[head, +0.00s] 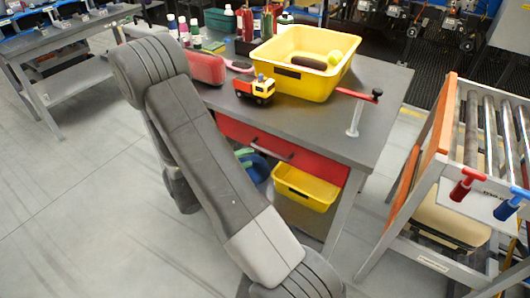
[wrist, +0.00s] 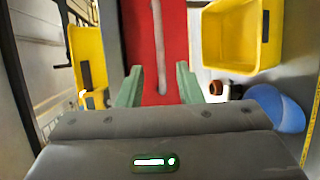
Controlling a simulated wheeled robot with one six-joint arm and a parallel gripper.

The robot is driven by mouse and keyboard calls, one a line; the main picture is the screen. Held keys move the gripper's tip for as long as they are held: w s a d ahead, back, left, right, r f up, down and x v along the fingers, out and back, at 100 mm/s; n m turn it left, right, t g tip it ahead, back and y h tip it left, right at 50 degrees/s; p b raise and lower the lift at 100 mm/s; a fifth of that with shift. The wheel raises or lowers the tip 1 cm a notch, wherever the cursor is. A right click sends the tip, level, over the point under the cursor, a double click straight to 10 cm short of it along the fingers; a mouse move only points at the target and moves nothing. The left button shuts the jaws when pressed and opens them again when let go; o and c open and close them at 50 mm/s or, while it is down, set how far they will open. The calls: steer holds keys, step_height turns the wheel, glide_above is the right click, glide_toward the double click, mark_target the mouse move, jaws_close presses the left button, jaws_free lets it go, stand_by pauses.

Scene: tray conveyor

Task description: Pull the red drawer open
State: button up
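The red drawer (head: 318,162) is under the grey workbench top, its front flush with the bench, and looks closed. In the wrist view the red front (wrist: 176,40) fills the upper middle, with the handle (wrist: 158,45) running up and down the picture. My gripper (wrist: 159,85) is open, its green fingers on either side of the handle's line. I cannot tell how far the fingertips are from the handle. In the head view my gripper is hidden behind my arm.
A lower yellow bin (head: 305,187) and a blue round thing (wrist: 277,108) are below the drawer. A roller conveyor (head: 445,150) stands to the right.

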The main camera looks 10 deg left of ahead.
steer(key=x, duration=0.7)
steer(key=shift+w+d, duration=0.25)
steer(key=shift+w, duration=0.05)
steer(key=shift+f, duration=0.1)
jaws_close()
